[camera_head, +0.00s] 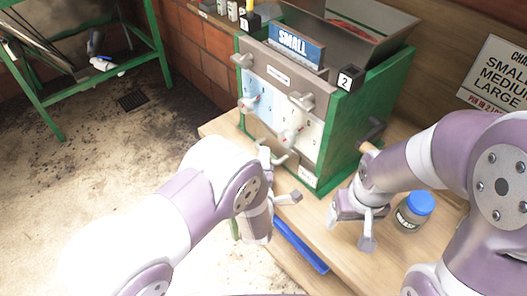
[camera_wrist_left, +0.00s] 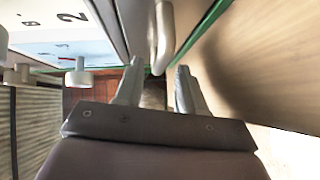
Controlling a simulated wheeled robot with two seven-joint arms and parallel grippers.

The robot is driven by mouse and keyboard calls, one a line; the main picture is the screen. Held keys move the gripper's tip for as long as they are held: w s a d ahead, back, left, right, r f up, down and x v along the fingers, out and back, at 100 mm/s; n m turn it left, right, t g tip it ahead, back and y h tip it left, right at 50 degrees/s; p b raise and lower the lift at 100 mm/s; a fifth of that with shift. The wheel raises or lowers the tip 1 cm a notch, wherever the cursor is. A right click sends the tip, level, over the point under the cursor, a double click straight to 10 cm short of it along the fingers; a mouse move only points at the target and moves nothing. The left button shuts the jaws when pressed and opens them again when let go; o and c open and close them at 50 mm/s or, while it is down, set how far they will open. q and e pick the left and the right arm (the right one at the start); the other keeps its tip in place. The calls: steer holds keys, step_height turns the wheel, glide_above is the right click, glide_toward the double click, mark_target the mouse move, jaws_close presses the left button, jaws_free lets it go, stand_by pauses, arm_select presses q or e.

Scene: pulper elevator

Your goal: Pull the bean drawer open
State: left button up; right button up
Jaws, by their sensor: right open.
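The bean drawer is low on the front of the green and grey machine (camera_head: 335,110); its outline is partly hidden by my left arm, and I see no clear gap around it. A pale bar handle (camera_head: 281,158) stands out low on that front. In the left wrist view, the bar handle (camera_wrist_left: 164,38) lies just ahead of the fingertips, roughly in line with the gap. My left gripper (camera_head: 280,174) is open at the handle, its fingers (camera_wrist_left: 158,72) apart; contact cannot be told. My right gripper (camera_head: 352,228) is open and empty over the bench, right of the machine.
Several grey knobs (camera_head: 301,101) stick out above the handle. A blue-lidded jar (camera_head: 413,211) stands beside my right gripper. A blue bar (camera_head: 300,247) lies along the bench's front edge. A crank (camera_head: 371,134) is on the machine's right side. A green stand (camera_head: 90,75) is at far left.

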arm_select(q)
steer(key=w, duration=0.3)
steer(key=shift+w+f, duration=0.25)
jaws_close()
steer(key=s+a+p, duration=0.1)
steer(key=s+a, duration=0.5)
steer(key=shift+a, duration=0.35)
jaws_free()
steer(key=shift+w, duration=0.1)
